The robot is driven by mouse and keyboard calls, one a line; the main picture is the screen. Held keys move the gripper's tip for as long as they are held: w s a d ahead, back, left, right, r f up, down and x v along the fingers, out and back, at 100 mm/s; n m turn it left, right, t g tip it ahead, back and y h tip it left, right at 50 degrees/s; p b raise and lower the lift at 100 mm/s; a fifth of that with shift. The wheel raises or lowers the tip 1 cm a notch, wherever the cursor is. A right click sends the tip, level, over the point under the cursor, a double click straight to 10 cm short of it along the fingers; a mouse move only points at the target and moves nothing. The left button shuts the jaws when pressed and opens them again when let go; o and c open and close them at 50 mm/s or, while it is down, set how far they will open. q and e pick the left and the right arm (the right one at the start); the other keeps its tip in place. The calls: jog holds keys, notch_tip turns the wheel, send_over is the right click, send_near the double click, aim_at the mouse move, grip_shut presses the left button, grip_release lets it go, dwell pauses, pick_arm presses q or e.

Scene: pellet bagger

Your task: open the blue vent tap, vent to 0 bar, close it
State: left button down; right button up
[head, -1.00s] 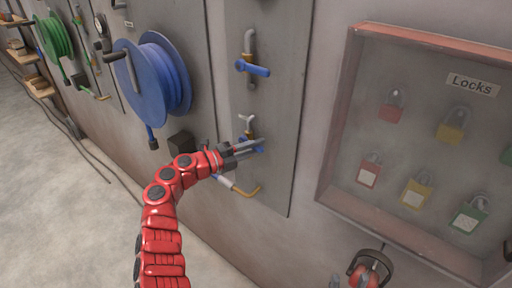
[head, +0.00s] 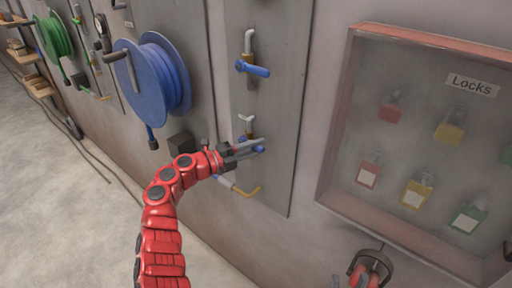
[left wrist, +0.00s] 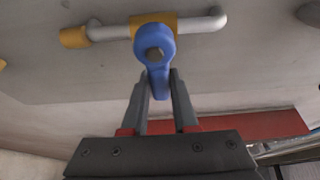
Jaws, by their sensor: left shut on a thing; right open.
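The blue tap handle (head: 260,149) is on a short pipe with a brass-coloured body, low on the grey wall panel. My left gripper (head: 257,147) is shut on this handle, and its fingers partly hide it in the head view. In the left wrist view, the blue handle (left wrist: 154,42) points down between the fingertips of my left gripper (left wrist: 159,84), with its hub on the yellow band of a silver pipe (left wrist: 200,24). Whether the tap is open is unclear. I see no readable pressure reading. My right gripper is not in view.
A second blue-handled tap (head: 252,68) sits above on the same panel. A hose tool with a yellow end (head: 236,186) hangs below. A blue hose reel (head: 143,82) is left, a red-framed lock cabinet (head: 335,130) right. Ear defenders (head: 368,270) hang below the cabinet.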

pick_arm(q)
jog(key=shift+r, duration=0.1)
jog(key=r+n+p, duration=0.1)
jog(key=n, duration=0.1)
jog(key=n+t+h+p, duration=0.1)
jog(key=n+p, duration=0.1)
jog(key=shift+w+a+r, duration=0.1)
jog(key=shift+a+r, duration=0.05)
jog(key=shift+r, duration=0.25)
jog(key=shift+w+a+r+n+t+h+p, duration=0.1)
jog(key=shift+r+n+t+p, duration=0.15)
jog(key=shift+n, duration=0.3)
jog(key=shift+a+r+n+t+h+p, duration=0.15)
jog(key=shift+n+p, duration=0.15)
jog(key=shift+n, duration=0.2)
jog(key=shift+w+r+n+t+h+p, duration=0.1)
jog(key=shift+n+t+p, duration=0.15)
jog(key=shift+n, duration=0.3)
jog(key=shift+f, duration=0.1)
jog(key=c, duration=0.7)
grip_release()
